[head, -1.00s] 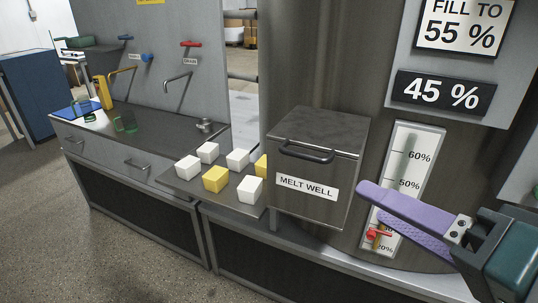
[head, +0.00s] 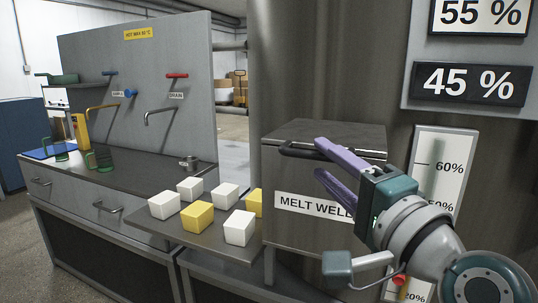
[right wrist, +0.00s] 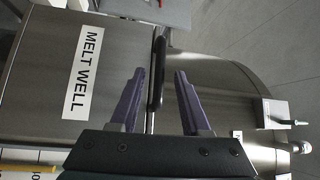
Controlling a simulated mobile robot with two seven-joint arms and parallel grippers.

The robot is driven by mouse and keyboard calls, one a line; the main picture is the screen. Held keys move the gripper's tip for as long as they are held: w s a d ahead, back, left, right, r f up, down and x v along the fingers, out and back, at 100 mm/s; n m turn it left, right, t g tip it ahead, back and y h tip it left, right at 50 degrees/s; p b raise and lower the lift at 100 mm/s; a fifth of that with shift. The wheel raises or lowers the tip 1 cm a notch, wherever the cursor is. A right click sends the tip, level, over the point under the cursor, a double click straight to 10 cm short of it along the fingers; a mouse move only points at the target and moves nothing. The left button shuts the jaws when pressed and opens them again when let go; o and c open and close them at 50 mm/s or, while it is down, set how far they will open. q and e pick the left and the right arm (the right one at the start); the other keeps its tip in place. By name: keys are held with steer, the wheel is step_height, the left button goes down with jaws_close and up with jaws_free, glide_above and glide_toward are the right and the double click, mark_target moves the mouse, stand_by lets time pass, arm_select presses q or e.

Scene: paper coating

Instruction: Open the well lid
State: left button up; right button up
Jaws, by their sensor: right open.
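The melt well (head: 285,225) is a grey metal box with a white "MELT WELL" label. Its lid (head: 335,133) is shut, and a dark bar handle (head: 290,151) runs along the lid's front edge. My right gripper (head: 318,158) is open at the handle's right part, with purple fingers and nothing gripped. In the right wrist view, the handle (right wrist: 158,72) shows between the spread fingertips (right wrist: 158,75), nearer the left one. I cannot tell whether a finger touches it. The gripper covers the handle's right end and part of the label. My left gripper is not in view.
White and yellow blocks (head: 239,227) sit on a shelf left of the well. A level gauge (head: 440,165) stands to the right, with a red-handled valve (head: 399,280) low beside my arm. A counter (head: 130,172) with taps lies further left.

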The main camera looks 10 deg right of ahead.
mark_target(319, 158)
steer(key=shift+x, duration=1.8)
jaws_close()
